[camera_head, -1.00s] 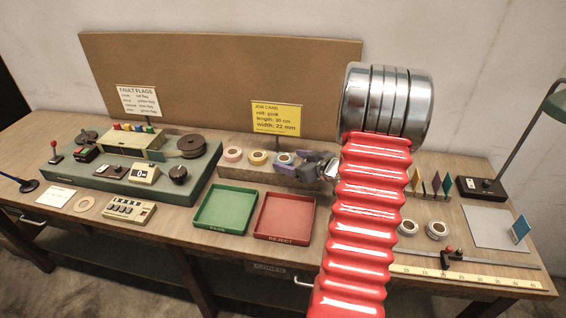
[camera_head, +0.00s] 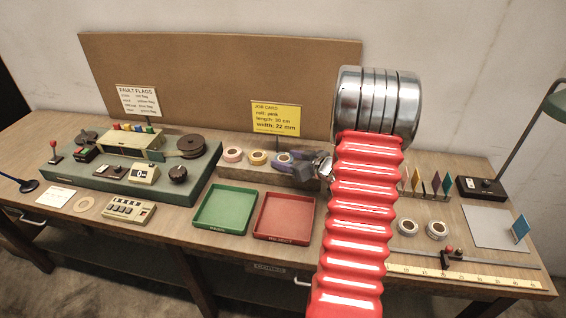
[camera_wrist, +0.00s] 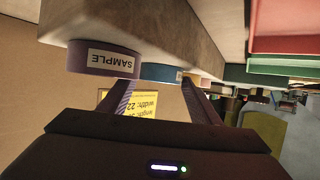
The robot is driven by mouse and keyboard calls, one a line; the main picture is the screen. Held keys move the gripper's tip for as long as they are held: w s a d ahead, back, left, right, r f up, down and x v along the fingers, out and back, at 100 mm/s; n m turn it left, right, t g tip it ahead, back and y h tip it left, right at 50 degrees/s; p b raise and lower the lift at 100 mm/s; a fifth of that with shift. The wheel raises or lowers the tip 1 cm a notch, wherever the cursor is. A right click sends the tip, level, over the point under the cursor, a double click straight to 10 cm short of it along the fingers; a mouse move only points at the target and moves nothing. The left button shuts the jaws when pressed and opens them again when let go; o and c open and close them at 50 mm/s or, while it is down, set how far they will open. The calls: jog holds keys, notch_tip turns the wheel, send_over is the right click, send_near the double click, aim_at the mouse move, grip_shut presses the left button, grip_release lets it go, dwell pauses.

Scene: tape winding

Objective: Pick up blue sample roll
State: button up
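The blue sample roll (camera_wrist: 160,73) shows in the wrist view, which looks upside down. It sits at the edge of the wooden rack, between a purple roll labelled SAMPLE (camera_wrist: 104,58) and a yellowish roll. My gripper (camera_wrist: 159,86) is open, with its fingertips on either side of the blue roll in the picture. I cannot tell whether they touch it. In the head view my gripper (camera_head: 296,160) is at the right part of the rack (camera_head: 262,175), and its fingers mostly hide the blue roll.
A pink roll (camera_head: 232,154) and a yellow roll (camera_head: 257,157) sit left of my gripper. A green tray (camera_head: 224,208) and a red tray (camera_head: 285,215) lie in front of the rack. A yellow job card (camera_head: 276,117) stands behind it. Two white rolls (camera_head: 437,229) lie at right.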

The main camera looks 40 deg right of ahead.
jog(key=c, duration=0.7)
jog(key=shift+o, duration=0.2)
notch_tip(320, 180, up, 10)
dwell(0.3)
dwell(0.4)
